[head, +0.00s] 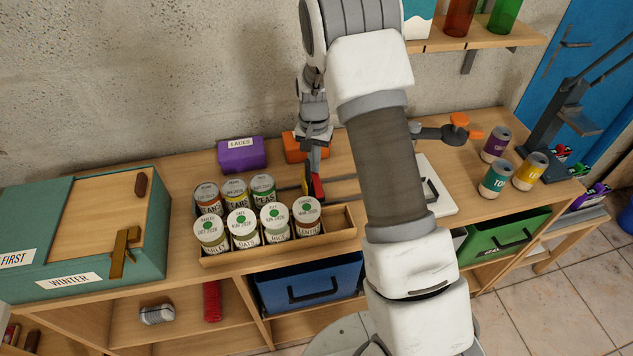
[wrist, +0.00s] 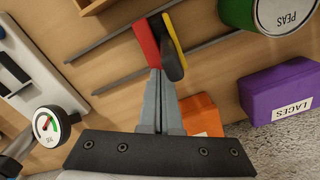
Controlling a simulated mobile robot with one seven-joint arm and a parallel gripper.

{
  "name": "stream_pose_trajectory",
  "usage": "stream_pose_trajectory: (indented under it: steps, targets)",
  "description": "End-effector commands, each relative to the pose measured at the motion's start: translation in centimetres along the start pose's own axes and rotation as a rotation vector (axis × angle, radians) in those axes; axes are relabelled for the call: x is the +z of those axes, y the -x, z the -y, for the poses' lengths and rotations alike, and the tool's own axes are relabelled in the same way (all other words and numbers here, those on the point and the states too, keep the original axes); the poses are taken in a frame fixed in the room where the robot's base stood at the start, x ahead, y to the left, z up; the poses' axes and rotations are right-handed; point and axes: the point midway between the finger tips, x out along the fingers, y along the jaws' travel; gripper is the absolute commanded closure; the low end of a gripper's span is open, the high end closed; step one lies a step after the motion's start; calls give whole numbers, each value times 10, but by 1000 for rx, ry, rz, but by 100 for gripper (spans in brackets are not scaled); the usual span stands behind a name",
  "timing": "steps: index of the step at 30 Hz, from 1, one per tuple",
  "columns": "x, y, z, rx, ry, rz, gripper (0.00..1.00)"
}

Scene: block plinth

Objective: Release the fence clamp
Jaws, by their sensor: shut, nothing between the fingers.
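The fence clamp appears to be the small red, yellow and black piece (head: 315,188) on the dark rails behind the can tray. In the wrist view its red block (wrist: 146,45) stands on the left, a yellow strip on the right and a black lever-like part (wrist: 173,63) between them. My gripper (head: 312,170) is shut and empty, pointing down right at this piece. In the wrist view its grey fingertips (wrist: 157,75) are close together beside the red and black parts. I cannot tell whether they touch. The clamp's underside is hidden.
A wooden tray (head: 333,241) of several labelled cans stands in front. A purple LACES box (head: 241,154) and an orange box (head: 291,150) stand behind. A teal cabinet (head: 60,225) is at left. Three loose cans stand at right. A dial (wrist: 46,125) shows in the wrist view.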

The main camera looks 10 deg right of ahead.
Motion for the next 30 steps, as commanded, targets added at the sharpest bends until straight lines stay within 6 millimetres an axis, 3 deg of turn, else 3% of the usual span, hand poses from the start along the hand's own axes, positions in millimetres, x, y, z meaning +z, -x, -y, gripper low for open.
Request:
stream_pose_trajectory:
  steps: [30]
  targets:
    - [0, -16, 0, 0, 0, 1, 100]
